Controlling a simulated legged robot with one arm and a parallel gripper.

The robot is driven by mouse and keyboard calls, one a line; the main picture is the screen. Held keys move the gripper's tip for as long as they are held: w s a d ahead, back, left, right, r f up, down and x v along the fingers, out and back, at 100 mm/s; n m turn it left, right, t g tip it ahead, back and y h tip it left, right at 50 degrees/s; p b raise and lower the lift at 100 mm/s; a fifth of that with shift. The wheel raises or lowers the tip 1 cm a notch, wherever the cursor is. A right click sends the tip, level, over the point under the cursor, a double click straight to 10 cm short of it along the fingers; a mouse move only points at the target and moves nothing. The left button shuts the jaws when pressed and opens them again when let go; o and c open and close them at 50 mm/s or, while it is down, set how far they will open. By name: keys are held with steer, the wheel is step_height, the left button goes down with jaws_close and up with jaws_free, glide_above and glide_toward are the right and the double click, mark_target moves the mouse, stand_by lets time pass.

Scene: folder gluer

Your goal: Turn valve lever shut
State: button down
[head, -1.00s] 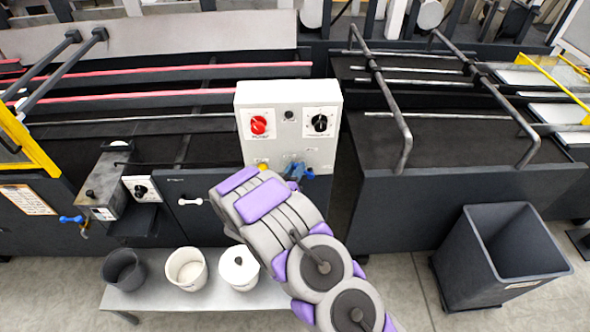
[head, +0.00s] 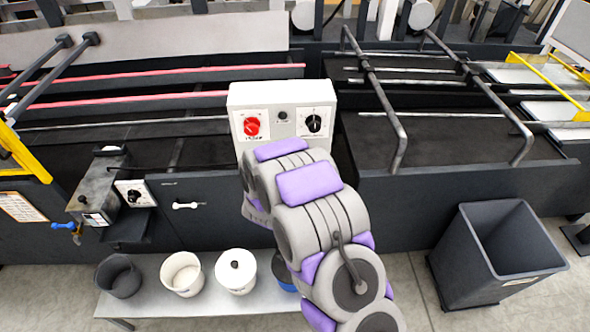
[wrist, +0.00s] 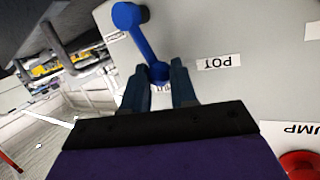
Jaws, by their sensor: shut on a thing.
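The valve lever (wrist: 143,42) is a blue bar with a round end, on the pale face of a control box, seen in the wrist view. It slants from the upper left down to my gripper (wrist: 160,82). My gripper's two dark blue fingers are shut on the lever's lower end. In the head view my arm covers the lever and the gripper. The white control box (head: 240,95) there has a red knob (head: 252,126) and a black knob (head: 314,123) above my arm.
A second blue-handled valve (head: 64,226) sits on the machine at left. A bench (head: 150,305) with several pots (head: 182,273) stands below. A dark bin (head: 495,255) stands at right, with bare floor left of it.

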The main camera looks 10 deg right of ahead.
steer(key=shift+d+r+m+y+b, duration=0.15)
steer(key=shift+d+m+y+b, duration=0.35)
steer(key=shift+d+m+b, duration=0.25)
steer(key=shift+g, duration=0.3)
steer(key=c, duration=1.2)
jaws_free()
steer(key=shift+d, duration=0.1)
steer(key=shift+o, duration=0.2)
steer(key=p+v, duration=1.3)
steer(key=v, duration=0.4)
